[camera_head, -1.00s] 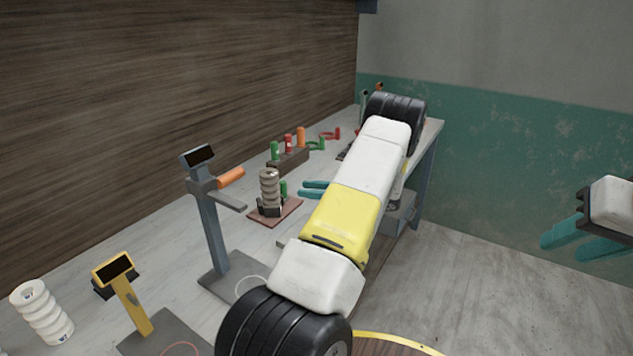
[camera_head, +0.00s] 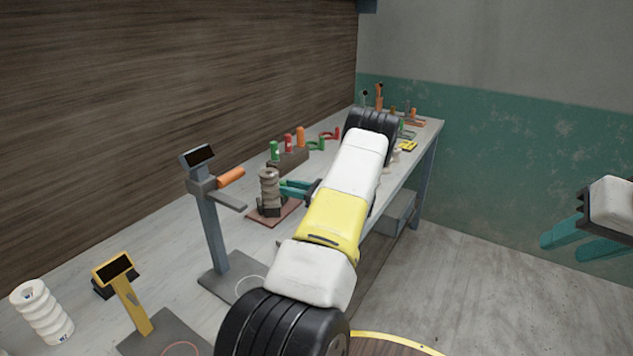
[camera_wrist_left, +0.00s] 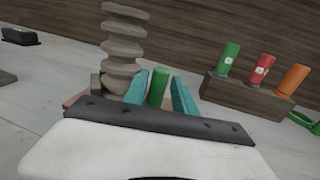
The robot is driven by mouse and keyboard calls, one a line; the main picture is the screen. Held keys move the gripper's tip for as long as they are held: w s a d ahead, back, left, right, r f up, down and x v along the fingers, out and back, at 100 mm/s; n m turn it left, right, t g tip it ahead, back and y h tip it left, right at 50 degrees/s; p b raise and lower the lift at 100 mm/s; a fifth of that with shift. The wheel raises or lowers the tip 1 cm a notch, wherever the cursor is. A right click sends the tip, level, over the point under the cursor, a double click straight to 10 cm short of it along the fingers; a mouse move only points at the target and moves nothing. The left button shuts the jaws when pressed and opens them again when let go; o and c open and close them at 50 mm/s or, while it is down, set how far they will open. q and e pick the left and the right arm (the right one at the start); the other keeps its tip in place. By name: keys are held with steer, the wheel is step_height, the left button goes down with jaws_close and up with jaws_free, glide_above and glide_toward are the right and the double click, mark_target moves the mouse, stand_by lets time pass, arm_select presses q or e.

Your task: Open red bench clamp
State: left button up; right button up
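A clamp on a reddish-brown base plate (camera_head: 262,219) stands on the bench, with dark jaws around a ribbed grey-beige stack (camera_head: 268,186). Its upright green handle (camera_wrist_left: 157,86) shows in the left wrist view between my left gripper's teal fingers (camera_wrist_left: 159,92). The fingers are apart, one on each side of the handle; contact cannot be told. In the head view my left gripper (camera_head: 298,189) is right of the stack and hides the handle. My right gripper (camera_head: 577,243) is open and empty at the far right, away from the bench.
A dark block (camera_head: 288,161) with green, red and orange cylinders stands behind the clamp. A grey post stand (camera_head: 210,230) with an orange handle is to its left. A yellow stand (camera_head: 132,300) and a white ribbed stack (camera_head: 42,312) are at the front left.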

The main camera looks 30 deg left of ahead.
arm_select(q)
jaws_close()
stand_by(1.4)
